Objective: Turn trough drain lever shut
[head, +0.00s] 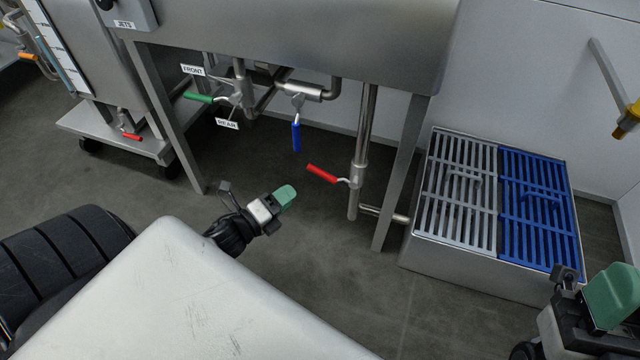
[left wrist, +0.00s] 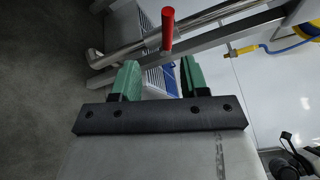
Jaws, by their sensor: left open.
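The red lever (head: 322,173) sits on a valve on the vertical steel drain pipe (head: 364,130) under the tank. In the head view its handle points left and slightly up, across the pipe's line. It also shows in the left wrist view as a red handle (left wrist: 168,28), beyond the fingertips and not between them. My left gripper (head: 284,196), with green fingertips, is open and empty, below and left of the red handle and apart from it. Its spread fingers (left wrist: 160,78) show in the left wrist view. My right gripper (head: 608,297) is at the lower right, partly cut off.
A blue lever (head: 296,136) hangs down and a green lever (head: 198,97) points left by the FRONT and REAR labels. Tank legs (head: 402,170) flank the pipes. A floor box with grey and blue grates (head: 468,262) stands right. A cart (head: 110,130) stands left.

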